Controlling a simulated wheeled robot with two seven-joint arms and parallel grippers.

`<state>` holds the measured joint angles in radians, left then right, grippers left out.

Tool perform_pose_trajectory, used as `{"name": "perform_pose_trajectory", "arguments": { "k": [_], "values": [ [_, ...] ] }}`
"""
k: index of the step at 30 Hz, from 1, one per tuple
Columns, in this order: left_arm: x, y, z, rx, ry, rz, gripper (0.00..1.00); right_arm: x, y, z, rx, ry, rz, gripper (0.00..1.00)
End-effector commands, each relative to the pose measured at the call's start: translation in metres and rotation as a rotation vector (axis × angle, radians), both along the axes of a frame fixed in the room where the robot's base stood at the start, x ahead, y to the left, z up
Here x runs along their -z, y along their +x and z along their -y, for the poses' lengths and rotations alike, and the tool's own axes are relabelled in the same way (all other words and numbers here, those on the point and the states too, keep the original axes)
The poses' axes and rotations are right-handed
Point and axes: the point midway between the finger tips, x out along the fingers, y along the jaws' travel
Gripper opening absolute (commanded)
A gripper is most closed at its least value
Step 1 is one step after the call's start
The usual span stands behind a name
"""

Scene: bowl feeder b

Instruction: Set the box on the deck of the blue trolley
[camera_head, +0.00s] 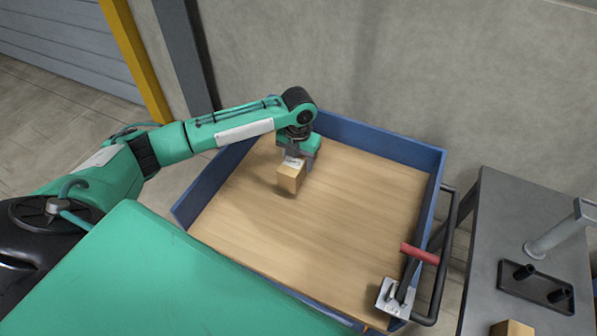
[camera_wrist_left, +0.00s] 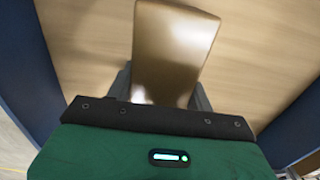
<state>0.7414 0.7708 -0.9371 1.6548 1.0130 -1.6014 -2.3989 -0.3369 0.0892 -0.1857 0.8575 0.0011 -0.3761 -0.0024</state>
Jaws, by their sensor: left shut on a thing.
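The tan box (camera_head: 290,178) is in my left gripper (camera_head: 296,162), over the wooden deck of the blue trolley (camera_head: 330,215), toward its back left. In the left wrist view the box (camera_wrist_left: 172,48) sits between the two grey fingers of my left gripper (camera_wrist_left: 160,88), which is shut on it. The box looks close to the deck, but I cannot tell whether its underside touches. The deck around it is bare. My right gripper is not in view.
Raised blue walls (camera_head: 375,138) edge the deck. A dark push handle (camera_head: 444,255) with a red grip and a silver bracket (camera_head: 395,297) are at the right. A grey table (camera_head: 495,230) beside it bears a black tray (camera_head: 535,287) and another box (camera_head: 512,328). A wall stands behind.

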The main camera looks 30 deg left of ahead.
Motion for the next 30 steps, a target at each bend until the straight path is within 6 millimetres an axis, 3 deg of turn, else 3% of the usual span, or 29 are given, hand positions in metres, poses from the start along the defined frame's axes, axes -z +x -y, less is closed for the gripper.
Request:
{"name": "perform_pose_trajectory", "arguments": {
  "k": [8, 15, 26, 27, 30],
  "values": [
    [0.021, 0.0, 0.0, -0.002, -0.001, 0.001, 0.15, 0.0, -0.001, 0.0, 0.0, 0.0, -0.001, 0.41],
    [0.054, 0.0, 0.0, -0.001, 0.0, 0.0, 0.15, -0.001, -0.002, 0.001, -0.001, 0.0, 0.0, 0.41],
    [0.058, 0.001, 0.0, -0.001, 0.0, 0.002, 0.15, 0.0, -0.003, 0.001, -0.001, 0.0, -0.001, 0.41],
    [0.06, 0.0, 0.0, -0.001, 0.0, 0.001, 0.55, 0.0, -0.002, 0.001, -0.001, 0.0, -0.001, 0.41],
    [0.059, 0.0, 0.0, -0.001, 0.0, 0.001, 0.74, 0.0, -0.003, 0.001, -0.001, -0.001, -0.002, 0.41]
  ]
}}
